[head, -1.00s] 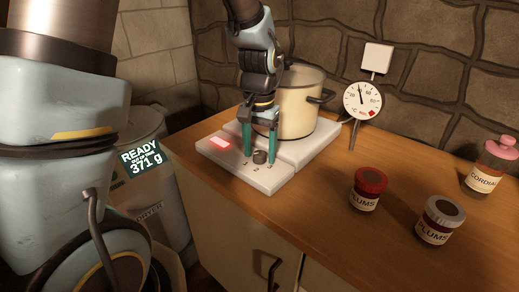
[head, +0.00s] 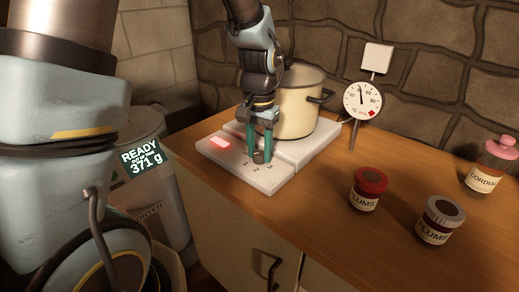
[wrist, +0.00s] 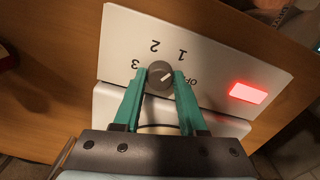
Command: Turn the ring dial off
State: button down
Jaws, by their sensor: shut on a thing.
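The ring dial (wrist: 160,74) is a small dark grey knob on a white control panel (wrist: 215,60) marked OFF, 1, 2 and 3. Its pale line points right and slightly up in the wrist view, roughly between 1 and OFF. My gripper (wrist: 159,82) has its two green fingers closed on opposite sides of the knob. In the head view my gripper (head: 260,150) reaches down to the panel from above, and the dial (head: 259,157) shows partly between the fingertips. A red-lit rectangle (wrist: 248,93) glows on the panel beside OFF.
A cream pot (head: 297,108) stands on the hob behind my gripper. A gauge (head: 361,100) stands to its right. Two plum jars (head: 368,188) (head: 435,220) and a cordial bottle (head: 490,166) stand farther right on the wooden counter (head: 310,215).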

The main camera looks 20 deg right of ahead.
aim_at(260, 153)
jog(key=m+p, duration=0.2)
jog(key=m, duration=0.4)
jog(key=shift+r, duration=0.1)
jog(key=m+p, duration=0.3)
jog(key=m, duration=0.2)
jog(key=shift+m, duration=0.4)
dwell(0.3)
jog(key=shift+c, duration=2.3)
grip_release()
notch_tip(260, 153, up, 11)
jog(key=b, duration=0.1)
jog(key=shift+f, duration=0.2)
